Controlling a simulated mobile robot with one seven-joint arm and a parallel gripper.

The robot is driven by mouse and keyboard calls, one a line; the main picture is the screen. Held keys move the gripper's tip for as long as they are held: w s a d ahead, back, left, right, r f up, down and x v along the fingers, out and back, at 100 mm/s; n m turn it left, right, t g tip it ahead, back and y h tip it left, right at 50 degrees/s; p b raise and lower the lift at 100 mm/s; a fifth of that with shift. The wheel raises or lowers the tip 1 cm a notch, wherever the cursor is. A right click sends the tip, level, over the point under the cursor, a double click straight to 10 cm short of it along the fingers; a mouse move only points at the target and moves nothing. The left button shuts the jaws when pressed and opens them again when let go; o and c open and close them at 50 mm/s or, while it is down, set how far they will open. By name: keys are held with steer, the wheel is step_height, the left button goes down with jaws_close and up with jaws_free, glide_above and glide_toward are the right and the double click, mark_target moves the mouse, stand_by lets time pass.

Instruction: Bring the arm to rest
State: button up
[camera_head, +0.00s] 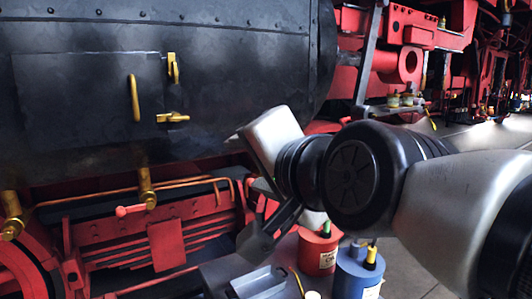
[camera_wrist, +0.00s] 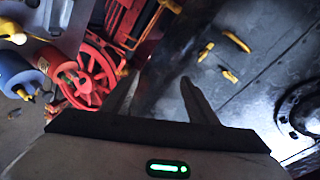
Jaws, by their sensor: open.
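My gripper (camera_wrist: 160,88) shows in the wrist view with its two fingers apart and nothing between them. Past the fingers are red machine parts and the dark side of the locomotive. In the head view my arm (camera_head: 368,178) reaches in from the right, bent, with its pale wrist end (camera_head: 268,138) in front of the dark boiler (camera_head: 70,110).
Brass handles (camera_head: 134,98) stick out from the boiler. Below are red framework (camera_head: 166,245) and a brass fitting (camera_head: 146,188). A red can (camera_head: 318,252) and a blue can (camera_head: 357,275) stand below my arm, by a grey tray (camera_head: 262,283). Grey floor (camera_head: 415,275) shows at lower right.

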steer(key=s+d+f+n+g+h, duration=0.3)
steer(key=s+d+f+n+g, duration=0.15)
steer(key=d+f, duration=0.5)
steer(key=s+d+f+n+g+h, duration=0.35)
steer(key=s+d+f, duration=0.3)
steer(key=f, duration=0.55)
step_height(320, 180, up, 18)
steer(key=p, duration=1.9)
steer(key=shift+w+d+r, duration=0.25)
steer(key=shift+w+d, duration=0.1)
steer(key=shift+d, duration=0.05)
